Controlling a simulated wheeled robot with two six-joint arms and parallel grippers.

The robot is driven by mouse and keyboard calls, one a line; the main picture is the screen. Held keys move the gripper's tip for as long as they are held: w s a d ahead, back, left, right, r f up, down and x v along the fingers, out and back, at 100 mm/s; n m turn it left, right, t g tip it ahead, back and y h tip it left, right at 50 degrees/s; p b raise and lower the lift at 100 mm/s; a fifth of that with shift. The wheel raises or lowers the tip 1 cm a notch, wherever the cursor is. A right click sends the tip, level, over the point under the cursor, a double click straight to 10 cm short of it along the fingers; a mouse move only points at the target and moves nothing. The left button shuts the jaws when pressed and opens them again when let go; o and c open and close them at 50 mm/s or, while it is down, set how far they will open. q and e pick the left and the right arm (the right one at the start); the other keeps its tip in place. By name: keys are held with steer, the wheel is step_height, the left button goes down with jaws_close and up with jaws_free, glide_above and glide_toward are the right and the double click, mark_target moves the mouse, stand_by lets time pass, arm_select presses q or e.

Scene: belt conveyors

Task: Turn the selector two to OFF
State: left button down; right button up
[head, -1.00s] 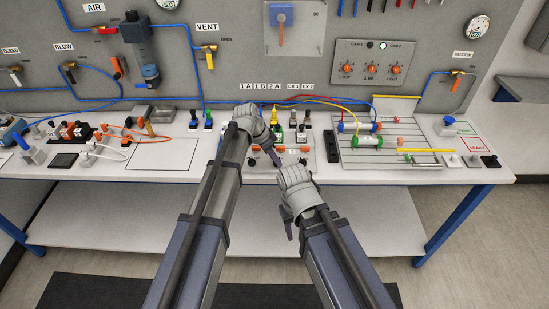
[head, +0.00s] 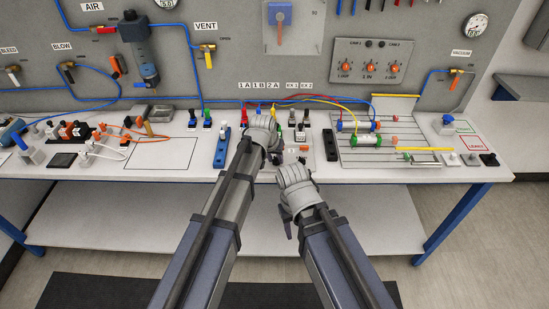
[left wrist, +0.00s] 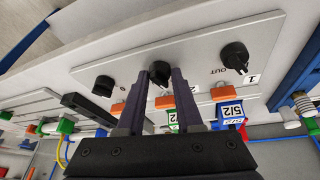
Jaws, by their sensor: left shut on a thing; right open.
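A grey plate in the left wrist view (left wrist: 200,45) carries three black selector knobs: a left one (left wrist: 103,86), a middle one (left wrist: 159,71) and a right one (left wrist: 235,57). My left gripper (left wrist: 158,78) has its dark fingers on both sides of the middle knob and is shut on it. The right knob has the labels "OUT" and "1" beside it. In the head view my left gripper (head: 274,150) is over the valve panel on the bench and hides much of it. My right gripper (head: 288,190) is open and empty in front of the bench edge.
Orange buttons (left wrist: 167,103) and a blue "5/2" block (left wrist: 229,110) sit close to the knobs. A black strip (head: 330,145) and tubed cylinders (head: 367,140) stand to the right. The upright panel (head: 372,62) has two dark lamps. The outlined bench area (head: 160,153) is clear.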

arm_select(q)
steer(key=shift+d+n+y, duration=0.1)
steer(key=shift+n+y, duration=0.3)
steer(key=shift+n, duration=0.6)
steer(key=c, duration=0.6)
jaws_free()
steer(key=shift+r, duration=0.1)
steer(key=p+v, duration=0.7)
steer(key=shift+s+r, duration=0.25)
steer(key=shift+s, duration=0.05)
